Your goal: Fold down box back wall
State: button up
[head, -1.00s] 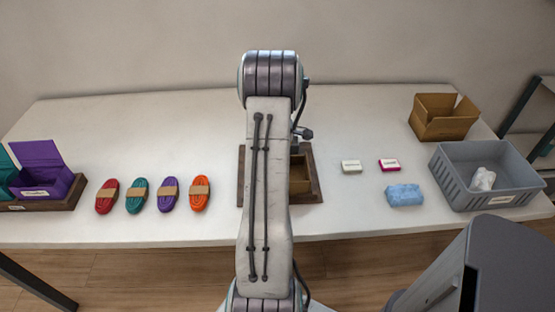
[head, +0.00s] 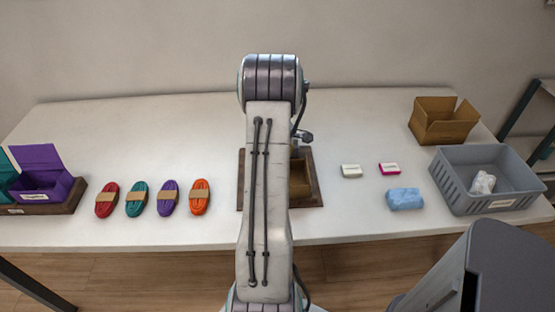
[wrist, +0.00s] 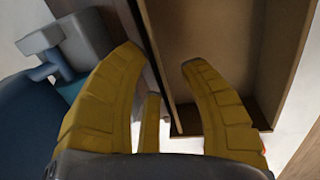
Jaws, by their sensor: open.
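A brown box (head: 299,178) stands in a dark wooden frame (head: 313,184) at the middle of the table in the head view, partly hidden behind my arm. In the wrist view the open box (wrist: 225,45) shows its brown inside and wall edges. My gripper (wrist: 160,57) is open, its yellow fingers spread near a long edge of the box. The right finger overlaps the box's inside in the picture, and the left finger is on the outer side. I cannot tell whether either touches a wall.
Red, teal, purple and orange cord bundles (head: 199,197) lie left of the frame. A purple box (head: 42,180) stands at far left. White and pink small blocks (head: 389,168), a blue pack (head: 404,199), a grey crate (head: 447,183) and an open cardboard box (head: 443,126) are right.

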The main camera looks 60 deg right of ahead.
notch_tip(320, 180, up, 12)
jog(key=a, duration=0.1)
jog(key=shift+s+a+f, duration=0.2)
jog(key=shift+s, duration=0.15)
jog(key=shift+c, duration=0.3)
